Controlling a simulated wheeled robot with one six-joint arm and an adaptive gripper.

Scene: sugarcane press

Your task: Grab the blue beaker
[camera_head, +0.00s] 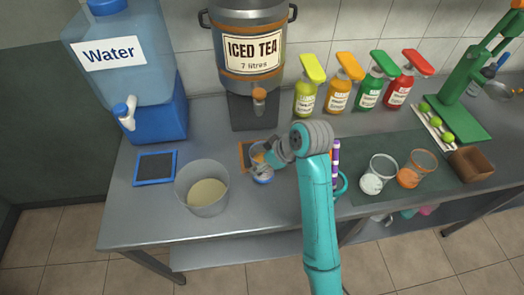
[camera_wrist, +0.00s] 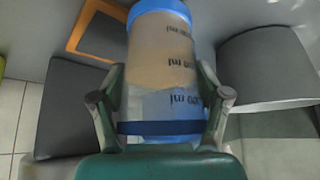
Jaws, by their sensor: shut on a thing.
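The blue beaker is a clear cylinder with blue bands and ml markings. In the wrist view the beaker (camera_wrist: 165,75) stands large between the two fingers of my gripper (camera_wrist: 162,108), which press on its sides. In the head view my gripper (camera_head: 268,158) is near the iced tea dispenser's tap, and the beaker (camera_head: 263,178) shows only in part just below it. My arm's wrist hides some of that spot. I cannot tell whether the beaker touches the counter.
An orange-framed pad (camera_head: 243,155) lies beside the gripper, under the iced tea dispenser (camera_head: 252,75). A clear bucket (camera_head: 202,188) and a blue-framed pad (camera_head: 155,167) are to the left.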

